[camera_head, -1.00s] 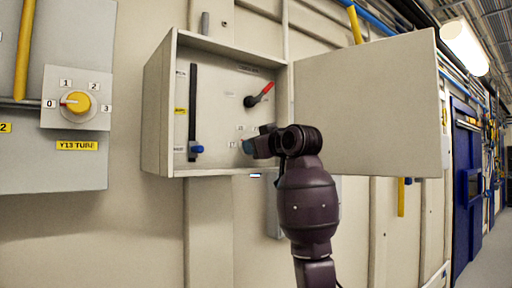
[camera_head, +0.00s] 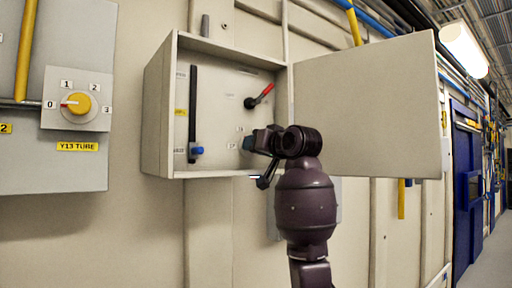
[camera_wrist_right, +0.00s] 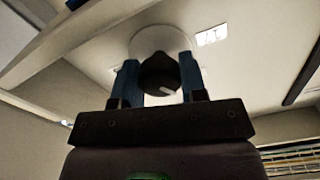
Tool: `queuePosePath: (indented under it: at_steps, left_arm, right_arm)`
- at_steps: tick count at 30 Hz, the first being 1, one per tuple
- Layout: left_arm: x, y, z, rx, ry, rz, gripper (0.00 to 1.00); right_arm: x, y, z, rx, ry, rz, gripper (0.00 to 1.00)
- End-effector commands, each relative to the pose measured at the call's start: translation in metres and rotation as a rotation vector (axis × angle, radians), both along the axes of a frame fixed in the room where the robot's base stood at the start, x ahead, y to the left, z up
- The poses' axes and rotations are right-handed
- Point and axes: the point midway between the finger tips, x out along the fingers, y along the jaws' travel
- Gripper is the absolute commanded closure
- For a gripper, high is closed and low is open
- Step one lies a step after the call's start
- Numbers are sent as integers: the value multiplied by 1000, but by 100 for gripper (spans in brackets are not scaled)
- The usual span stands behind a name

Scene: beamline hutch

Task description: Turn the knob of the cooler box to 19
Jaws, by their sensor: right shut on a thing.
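The cooler box (camera_head: 160,110) is an open pale wall cabinet with its door (camera_head: 365,105) swung out to the right. Its dark round knob (camera_wrist_right: 158,76) sits on a pale disc and carries a white pointer mark. My right gripper (camera_wrist_right: 158,82) is shut on the knob, with one blue finger on each side. In the head view my right gripper (camera_head: 248,143) covers the knob at the lower right of the box. A number label (camera_wrist_right: 211,36) near the disc seems to read 17. The exact pointer reading cannot be told. My left gripper is out of view.
Inside the box are a red-handled lever (camera_head: 260,97) above the gripper and a vertical black slide with a blue grip (camera_head: 196,151) at left. A yellow dial (camera_head: 78,103) pointing to 0 is on a grey panel farther left.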

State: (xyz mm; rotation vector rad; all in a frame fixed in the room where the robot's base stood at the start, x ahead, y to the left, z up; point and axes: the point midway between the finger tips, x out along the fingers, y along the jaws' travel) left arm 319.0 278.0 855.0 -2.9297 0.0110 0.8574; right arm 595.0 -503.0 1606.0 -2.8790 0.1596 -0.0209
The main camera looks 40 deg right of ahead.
Motion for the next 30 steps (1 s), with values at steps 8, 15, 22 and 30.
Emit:
queuePosePath:
  at_steps: [8,15,22,30]
  left_arm:
    - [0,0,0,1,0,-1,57]
    - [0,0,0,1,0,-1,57]
    - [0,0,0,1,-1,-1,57]
    - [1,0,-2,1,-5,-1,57]
  right_arm:
    - [0,0,-1,4,3,1,85]
    - [0,0,-1,4,2,1,44]
    - [0,0,0,3,1,0,36]
    - [-12,1,-1,2,-2,-1,36]
